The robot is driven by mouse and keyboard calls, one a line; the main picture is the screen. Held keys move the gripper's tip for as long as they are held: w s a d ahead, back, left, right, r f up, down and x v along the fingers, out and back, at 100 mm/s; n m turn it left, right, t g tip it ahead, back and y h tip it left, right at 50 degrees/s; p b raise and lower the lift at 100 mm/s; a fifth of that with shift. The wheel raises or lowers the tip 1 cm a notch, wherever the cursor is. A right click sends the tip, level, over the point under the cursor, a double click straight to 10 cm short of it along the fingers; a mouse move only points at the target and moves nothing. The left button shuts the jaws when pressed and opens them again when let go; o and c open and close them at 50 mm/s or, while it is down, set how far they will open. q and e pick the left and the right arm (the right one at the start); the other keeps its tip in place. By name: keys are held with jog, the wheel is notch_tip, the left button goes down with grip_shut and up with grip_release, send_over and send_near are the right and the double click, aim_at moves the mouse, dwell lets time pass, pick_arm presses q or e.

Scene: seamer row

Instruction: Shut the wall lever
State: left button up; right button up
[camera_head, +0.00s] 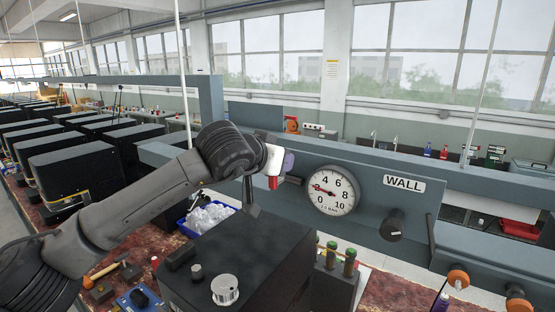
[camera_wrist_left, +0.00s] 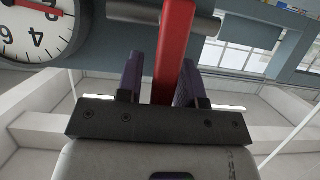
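The red wall lever (camera_wrist_left: 173,55) runs down from a grey round shaft (camera_wrist_left: 130,12) on the wall panel in the left wrist view. In the head view its red end (camera_head: 273,182) shows just left of the dial, mostly hidden by my left gripper (camera_head: 281,163). My left gripper's two purple fingers (camera_wrist_left: 160,80) stand on either side of the lever in the left wrist view. The right finger looks close to or against it, and a narrow gap shows at the left finger. My right gripper is not in view.
The pressure dial (camera_head: 331,190) and a black knob (camera_head: 393,225) sit on the grey panel marked WALL (camera_head: 404,184). A black machine box (camera_head: 245,255) stands below my left arm. A blue bin (camera_head: 207,215) and green-topped bottles (camera_head: 350,262) are near it.

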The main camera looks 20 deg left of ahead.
pick_arm(q)
jog(key=shift+o, duration=0.8)
jog(key=b+v, duration=0.4)
jog(key=v, duration=1)
jog(key=shift+b, duration=0.35)
jog(key=shift+w, duration=0.1)
